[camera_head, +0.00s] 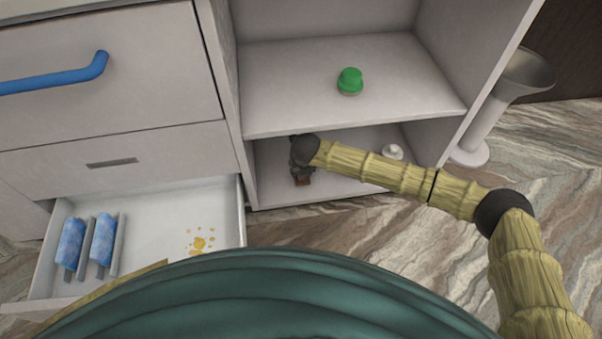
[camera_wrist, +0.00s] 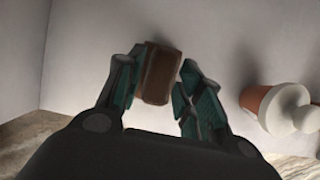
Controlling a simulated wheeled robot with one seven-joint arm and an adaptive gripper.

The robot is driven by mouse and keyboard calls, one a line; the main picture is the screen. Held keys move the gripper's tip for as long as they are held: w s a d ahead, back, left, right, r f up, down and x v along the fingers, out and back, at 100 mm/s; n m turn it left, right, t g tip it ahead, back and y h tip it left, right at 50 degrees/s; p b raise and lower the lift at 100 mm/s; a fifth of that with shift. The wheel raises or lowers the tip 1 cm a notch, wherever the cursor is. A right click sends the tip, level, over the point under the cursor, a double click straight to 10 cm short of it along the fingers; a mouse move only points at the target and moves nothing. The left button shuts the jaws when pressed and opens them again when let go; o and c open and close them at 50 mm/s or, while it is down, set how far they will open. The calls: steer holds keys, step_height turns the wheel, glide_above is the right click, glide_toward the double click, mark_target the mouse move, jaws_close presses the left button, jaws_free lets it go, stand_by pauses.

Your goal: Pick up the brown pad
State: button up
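The brown pad (camera_wrist: 160,75) is a small block with rounded edges, seen between the two fingers of my gripper (camera_wrist: 163,66) in the wrist view. The left finger lies against or very close to its left side. The right finger is at its right side, and I cannot tell whether it touches. In the head view my gripper (camera_head: 302,170) reaches down into the lower cupboard compartment, and a bit of the brown pad (camera_head: 303,181) shows below it. The gripper hides most of the pad there.
A white-topped orange-brown item (camera_wrist: 268,104) is right of my gripper; its white top (camera_head: 393,152) shows in the head view. A green-lidded jar (camera_head: 350,81) stands on the shelf (camera_head: 290,85) above. An open drawer (camera_head: 155,215) with blue rollers (camera_head: 72,245) is at left.

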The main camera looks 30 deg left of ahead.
steer(key=c, duration=0.5)
steer(key=shift+r, duration=0.2)
steer(key=shift+r+p, duration=0.2)
steer(key=shift+p, duration=0.35)
steer(key=shift+s+d, duration=0.15)
steer(key=shift+s, duration=0.05)
steer(key=s+d+p, duration=0.2)
steer(key=s+d, duration=0.1)
steer(key=s, duration=0.1)
steer(key=s+d+p, duration=0.2)
steer(key=s+d, duration=0.2)
steer(key=s, duration=0.1)
steer(key=s+d+p, duration=0.2)
steer(key=s+d, duration=0.1)
steer(key=s, duration=0.2)
steer(key=shift+d+f, duration=0.1)
steer(key=shift+d, duration=0.15)
steer(key=o, duration=0.4)
steer(key=shift+w, duration=0.1)
steer(key=c, duration=0.3)
